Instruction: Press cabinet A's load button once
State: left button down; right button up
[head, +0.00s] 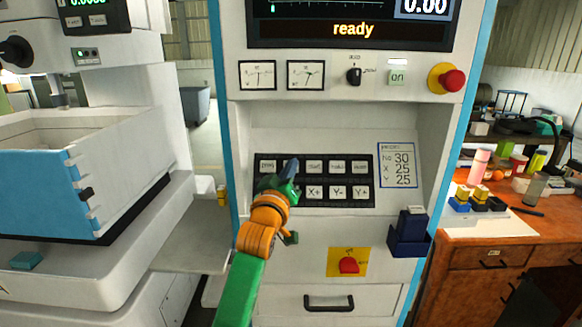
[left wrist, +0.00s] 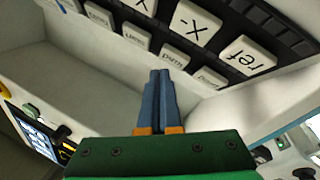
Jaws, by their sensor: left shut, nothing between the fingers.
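A key panel (head: 363,196) with two rows of pale keys sits on the sloped face of the white cabinet (head: 300,120) with a blue edge. Most top-row labels are too small to read, so I cannot tell which key is load. The lower row shows X+, Y- and Y+. My left gripper (head: 291,166) is shut and empty, its blue fingertips over the upper row, left of its middle, hiding a key there. In the left wrist view the shut fingertips (left wrist: 160,74) point at the small-key row, below the X- key (left wrist: 194,25); contact is unclear. My right gripper is out of view.
Above the panel are a screen (head: 352,30) reading "ready", two gauges, a rotary switch and a red mushroom button (head: 452,80). A blue holder (head: 409,238) and a red knob (head: 348,265) sit below. A cluttered workbench (head: 490,252) stands right, a machine tank (head: 35,185) left.

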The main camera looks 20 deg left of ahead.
pick_arm(q)
jog(key=shift+w+f, duration=0.1)
jog(key=shift+w+a+f, duration=0.1)
jog(key=shift+w+f, duration=0.05)
jog(key=shift+w, duration=0.1)
jog(key=shift+w+a+f+b, duration=0.1)
jog(key=shift+w+f+b, duration=0.15)
jog(key=shift+w+b, duration=0.05)
dwell(0.8)
jog(key=shift+r, duration=0.1)
jog(key=shift+s+r+p, duration=0.45)
jog(key=shift+s+p, duration=0.05)
jog(key=shift+p, duration=0.4)
jog(key=shift+s+d, duration=0.15)
jog(key=shift+d, duration=0.05)
